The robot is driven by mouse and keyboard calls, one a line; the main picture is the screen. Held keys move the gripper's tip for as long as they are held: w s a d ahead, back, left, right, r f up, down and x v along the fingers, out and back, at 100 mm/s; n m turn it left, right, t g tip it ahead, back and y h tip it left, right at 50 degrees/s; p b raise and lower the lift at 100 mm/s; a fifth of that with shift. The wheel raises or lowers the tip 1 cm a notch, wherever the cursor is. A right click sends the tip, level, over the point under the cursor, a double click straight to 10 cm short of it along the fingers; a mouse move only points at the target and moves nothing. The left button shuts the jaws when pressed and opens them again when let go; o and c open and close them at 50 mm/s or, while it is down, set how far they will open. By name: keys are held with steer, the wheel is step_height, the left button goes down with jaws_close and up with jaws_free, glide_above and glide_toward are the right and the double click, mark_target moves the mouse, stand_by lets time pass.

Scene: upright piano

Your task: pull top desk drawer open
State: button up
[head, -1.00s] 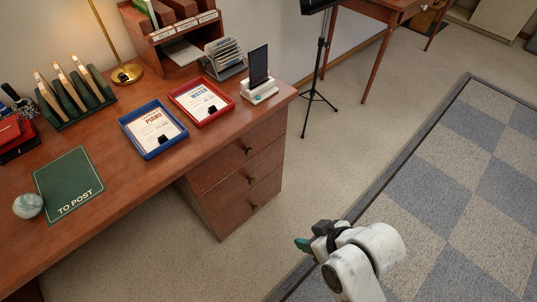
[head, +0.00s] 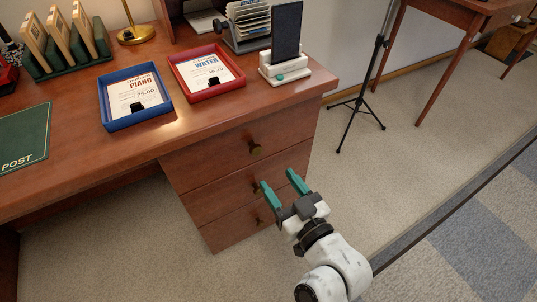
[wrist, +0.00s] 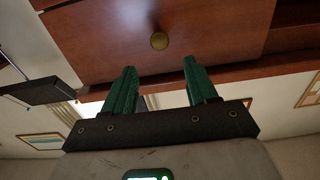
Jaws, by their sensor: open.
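The wooden desk has a stack of three drawers at its right end. In the head view the fingertips appear lower than the top knob, near the middle drawer's knob (head: 256,187). The wrist view shows my gripper (wrist: 160,75) apart from the knob.
A blue tray (head: 104,112), a red tray (head: 178,80) and a white stand holding a dark device (head: 287,32) sit on the desk top. A black tripod stand (head: 357,108) is on the floor to the right. The carpet before the drawers is clear.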

mark_target(257, 152)
steer(key=x, duration=1)
jaws_close()
stand_by(0.4)
